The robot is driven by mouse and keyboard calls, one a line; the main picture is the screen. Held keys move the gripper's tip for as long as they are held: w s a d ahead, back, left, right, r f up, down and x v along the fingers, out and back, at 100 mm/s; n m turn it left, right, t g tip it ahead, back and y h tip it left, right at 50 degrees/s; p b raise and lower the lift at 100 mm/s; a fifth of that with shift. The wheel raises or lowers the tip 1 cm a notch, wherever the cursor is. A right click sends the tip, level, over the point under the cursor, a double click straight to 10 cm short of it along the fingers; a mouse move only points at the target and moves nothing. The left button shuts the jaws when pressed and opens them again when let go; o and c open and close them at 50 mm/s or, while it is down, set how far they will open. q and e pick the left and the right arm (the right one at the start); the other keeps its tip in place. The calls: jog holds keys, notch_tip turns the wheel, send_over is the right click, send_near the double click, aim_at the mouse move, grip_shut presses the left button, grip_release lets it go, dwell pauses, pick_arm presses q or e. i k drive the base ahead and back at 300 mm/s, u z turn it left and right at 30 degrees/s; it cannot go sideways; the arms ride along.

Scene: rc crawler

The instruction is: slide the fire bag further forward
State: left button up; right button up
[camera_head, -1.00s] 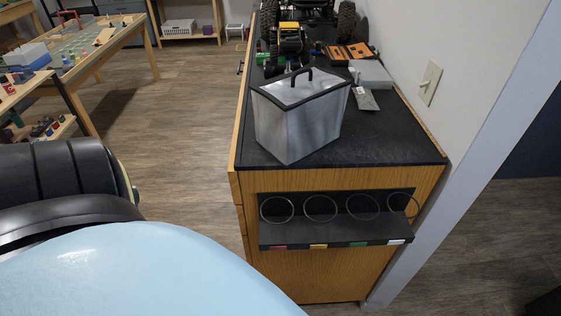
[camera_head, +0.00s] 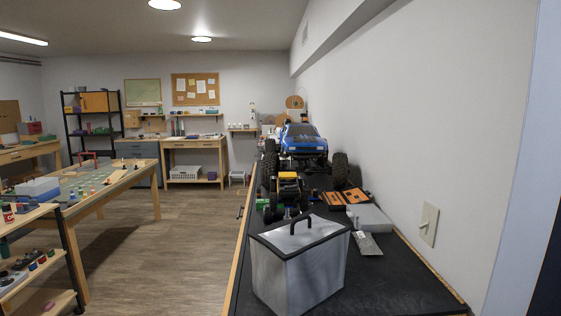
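A silver-grey bag (camera_head: 299,278) with a black-edged lid and a black top handle (camera_head: 301,224) stands upright near the close end of the black counter (camera_head: 385,285). I take it to be the fire bag; no label on it is readable. Its bottom front is cut off by the lower picture edge. Neither gripper shows in the head view, and nothing is seen touching the bag.
Behind the bag stand a small yellow-and-black vehicle (camera_head: 289,188) and a big blue crawler truck (camera_head: 303,141). A grey box (camera_head: 369,218), a small packet (camera_head: 366,244) and orange-black cases (camera_head: 345,197) lie to its right, before the wall. The counter's near right is bare.

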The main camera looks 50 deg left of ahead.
aim_at(296, 286)
jog(key=z, duration=1.15)
jog(key=i, duration=0.8)
jog(key=u, duration=2.9)
